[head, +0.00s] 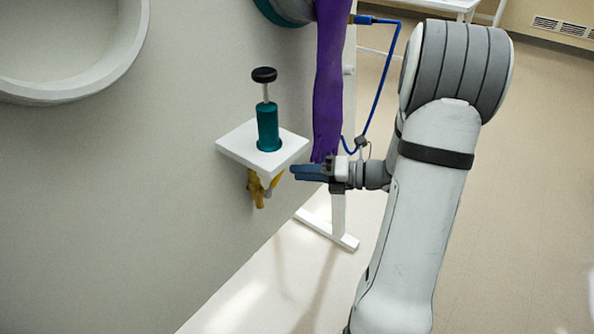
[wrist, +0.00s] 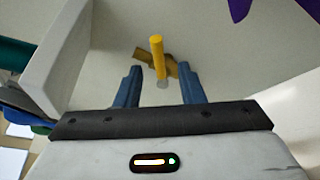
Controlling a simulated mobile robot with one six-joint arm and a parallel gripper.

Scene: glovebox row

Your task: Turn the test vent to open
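A yellow valve with a lever (head: 258,190), which looks like the test vent, sits under a small white shelf (head: 237,150) on the grey wall. In the wrist view, its bright yellow lever (wrist: 157,55) sticks out towards me, with a darker yellow body behind it. My gripper (head: 298,172) has blue fingers and is just right of the valve, beneath the shelf's right edge in the head view. In the wrist view, my gripper (wrist: 160,75) is open, with the lever between the two fingers in the picture. I cannot tell whether they touch it.
A teal cylinder with a black knob (head: 268,125) stands on the shelf. A purple glove (head: 328,85) hangs close behind my gripper, near a blue hose (head: 383,80) and a white stand (head: 335,233). Floor to the right is clear.

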